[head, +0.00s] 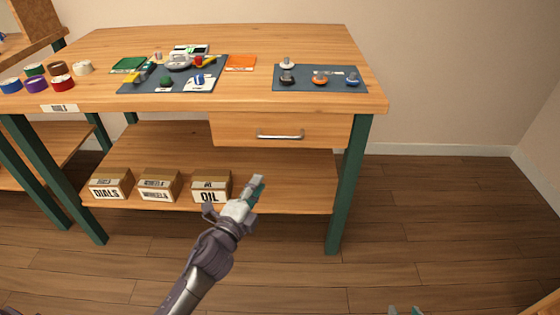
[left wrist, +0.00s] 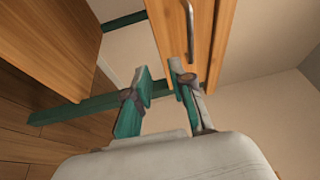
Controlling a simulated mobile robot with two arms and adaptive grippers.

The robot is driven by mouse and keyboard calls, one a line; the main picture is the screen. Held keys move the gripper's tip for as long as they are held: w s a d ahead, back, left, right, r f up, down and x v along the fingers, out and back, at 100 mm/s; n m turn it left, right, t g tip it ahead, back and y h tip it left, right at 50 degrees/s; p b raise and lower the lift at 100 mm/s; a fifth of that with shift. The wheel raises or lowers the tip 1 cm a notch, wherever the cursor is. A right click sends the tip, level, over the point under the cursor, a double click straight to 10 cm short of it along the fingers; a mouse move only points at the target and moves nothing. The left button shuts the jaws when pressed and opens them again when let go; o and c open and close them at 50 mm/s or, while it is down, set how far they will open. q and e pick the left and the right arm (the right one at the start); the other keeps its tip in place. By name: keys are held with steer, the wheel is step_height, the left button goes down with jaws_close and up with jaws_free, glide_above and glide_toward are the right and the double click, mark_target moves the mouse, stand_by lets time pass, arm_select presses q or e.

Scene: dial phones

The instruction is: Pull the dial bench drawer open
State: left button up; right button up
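The dial bench drawer (head: 235,128) hangs under the right half of the bench top and looks shut, its front flush under the edge. Its metal bar handle (head: 280,134) is on the front; the handle also shows at the top of the left wrist view (left wrist: 190,30). My left gripper (head: 257,185) is below and slightly left of the handle, apart from it. In the left wrist view its two fingers (left wrist: 160,70) are spread with nothing between them. Only a tip of what looks like my right gripper (head: 404,311) shows at the bottom edge; its state is hidden.
The bench top (head: 130,45) holds blue mats with phone parts and several coloured rolls at the left. Boxes labelled DIALS (head: 111,184), WHEELS (head: 159,185) and OIL (head: 211,187) stand on the lower shelf. A green leg (head: 347,185) stands right of the drawer. Floor before the bench is clear.

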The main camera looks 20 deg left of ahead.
arm_select(q)
steer(key=m+t, duration=0.1)
steer(key=m, duration=0.1)
glide_toward(280, 138)
steer(key=shift+n, duration=0.3)
steer(key=w, duration=0.3)
steer(key=w+b, duration=0.1)
steer(key=w, duration=0.5)
steer(key=shift+w+d+r+b, duration=0.1)
steer(key=shift+d+r+b, duration=0.25)
steer(key=shift+r+b, duration=0.05)
steer(key=shift+w+d+r, duration=0.1)
steer(key=shift+w, duration=0.5)
arm_select(e)
steer(key=w+a+r+t+y, duration=0.1)
steer(key=w+r+t, duration=0.2)
steer(key=r, duration=0.4)
steer(key=shift+a+r+t, duration=0.25)
steer(key=shift+a+t, duration=0.05)
steer(key=shift+t, duration=0.3)
arm_select(q)
jaws_close()
